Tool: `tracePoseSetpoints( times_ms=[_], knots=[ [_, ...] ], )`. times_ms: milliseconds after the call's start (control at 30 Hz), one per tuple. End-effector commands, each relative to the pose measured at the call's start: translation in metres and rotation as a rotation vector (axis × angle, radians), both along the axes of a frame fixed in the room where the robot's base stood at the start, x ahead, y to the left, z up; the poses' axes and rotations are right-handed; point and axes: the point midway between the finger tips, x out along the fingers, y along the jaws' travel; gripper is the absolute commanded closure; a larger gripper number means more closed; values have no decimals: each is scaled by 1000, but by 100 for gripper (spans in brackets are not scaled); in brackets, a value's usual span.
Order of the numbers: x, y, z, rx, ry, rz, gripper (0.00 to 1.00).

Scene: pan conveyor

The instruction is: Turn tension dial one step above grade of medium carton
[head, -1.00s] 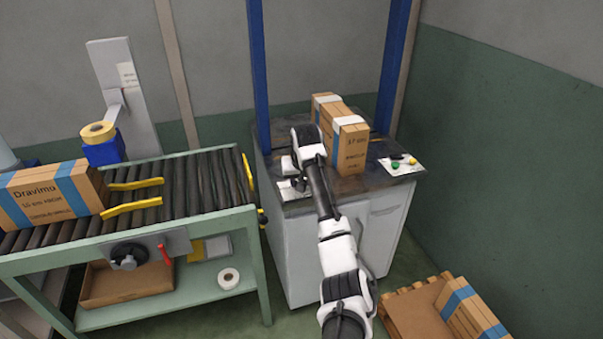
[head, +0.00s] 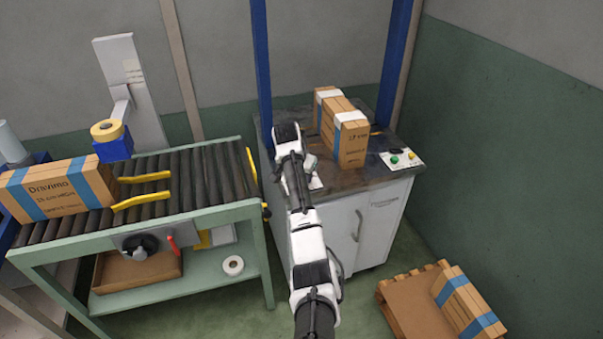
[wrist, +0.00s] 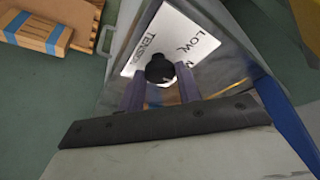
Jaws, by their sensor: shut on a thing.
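In the wrist view my gripper (wrist: 160,84) is shut on the black tension dial (wrist: 160,67), one finger on each side. The dial sits on a white plate (wrist: 187,28) lettered "TENSION" and "LOW"; another word is cut to an "M". The dial's pointer and exact setting are hidden. In the head view my arm covers the dial, at the left front of the machine top (head: 360,178). A strapped carton (head: 352,148) stands on the machine. Another carton (head: 62,190), marked "Dravimo", stands on the roller conveyor (head: 205,183); its smaller print is hard to read.
A panel with green and yellow buttons (head: 402,159) is on the machine's right. A blue post (head: 261,70) rises close to my arm. A pallet (head: 410,308) with cartons (head: 467,304) is at lower right.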

Motion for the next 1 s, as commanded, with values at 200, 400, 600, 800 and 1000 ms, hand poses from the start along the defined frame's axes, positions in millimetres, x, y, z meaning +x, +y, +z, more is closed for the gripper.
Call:
tracePoseSetpoints(
  times_ms=[200, 400, 600, 800, 1000],
  knots=[
    [1, 0, 1, 0, -3, -11, 89],
    [1, 0, 1, 0, -4, -10, 89],
    [1, 0, 1, 0, -3, -9, 45],
    [0, 0, 1, 0, -1, -9, 45],
    [-2, 2, 8, 0, -5, -8, 45]
  ],
)
